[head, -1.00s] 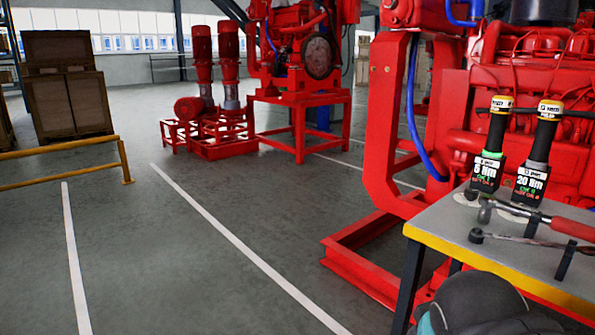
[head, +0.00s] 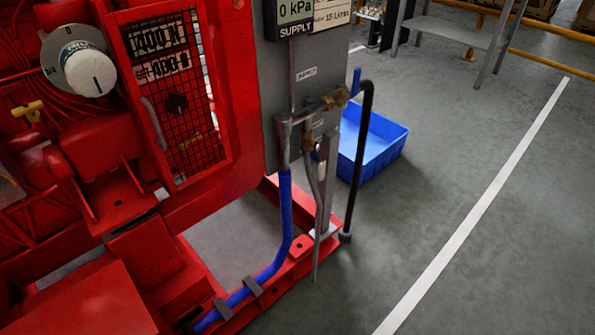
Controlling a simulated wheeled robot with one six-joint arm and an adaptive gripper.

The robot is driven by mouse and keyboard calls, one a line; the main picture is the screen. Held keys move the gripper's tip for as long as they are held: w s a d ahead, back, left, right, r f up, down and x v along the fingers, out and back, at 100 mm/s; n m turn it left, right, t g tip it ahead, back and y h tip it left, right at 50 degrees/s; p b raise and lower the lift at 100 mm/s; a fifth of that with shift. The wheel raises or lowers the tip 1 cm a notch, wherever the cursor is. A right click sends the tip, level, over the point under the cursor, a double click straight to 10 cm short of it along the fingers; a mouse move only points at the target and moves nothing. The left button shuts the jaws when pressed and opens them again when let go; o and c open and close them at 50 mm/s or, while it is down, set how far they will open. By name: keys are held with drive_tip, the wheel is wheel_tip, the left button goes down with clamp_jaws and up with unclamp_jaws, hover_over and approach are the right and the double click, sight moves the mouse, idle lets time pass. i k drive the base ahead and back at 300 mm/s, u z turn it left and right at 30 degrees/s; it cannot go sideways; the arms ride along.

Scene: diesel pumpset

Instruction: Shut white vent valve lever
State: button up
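A grey panel (head: 283,110) stands at the end of the red pumpset frame, with pipes and small brass valves on it. One brass valve (head: 335,99) sits where the pipe bends to the right. A second brass fitting (head: 308,140) sits just below and to the left. A small whitish strip (head: 322,168) hangs below that fitting, roughly upright; it may be the white vent valve lever, but it is too small to be sure. My gripper is not in view.
A gauge reading 0 kPa (head: 296,12) tops the panel. A blue hose (head: 285,215) runs down to the red base (head: 290,260). A dark pipe (head: 360,160) drops in front of a blue bin (head: 385,145).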

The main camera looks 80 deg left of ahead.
sight(322, 165)
drive_tip(key=u, duration=2.7)
